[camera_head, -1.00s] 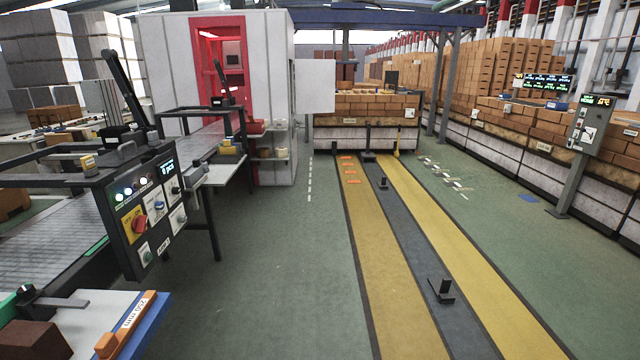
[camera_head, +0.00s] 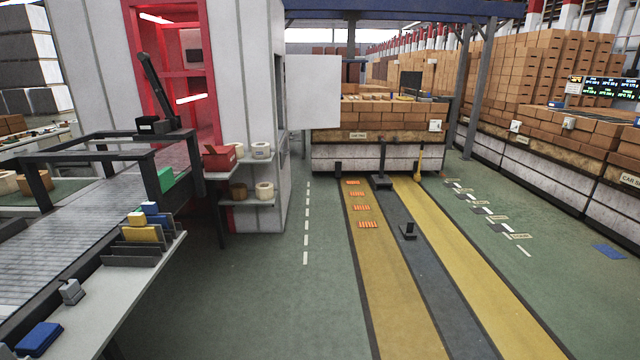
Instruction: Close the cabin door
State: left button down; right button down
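A white cabin (camera_head: 253,90) with a red-framed opening (camera_head: 180,70) on its front stands at the left of the middle. A flat pale panel (camera_head: 314,92), which looks like the cabin door, sticks out to the right from the cabin's right side wall. It stands open, away from the wall. A dark opening edge shows on the wall to the left of the panel. Neither of my grippers is in view.
A conveyor (camera_head: 80,205) and a side table (camera_head: 120,290) with small items fill the left. Shelves (camera_head: 245,195) with pots jut from the cabin front. The green floor (camera_head: 270,310) is clear along the yellow track (camera_head: 385,270).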

aim_at(313, 82)
jog(key=i, duration=3.65)
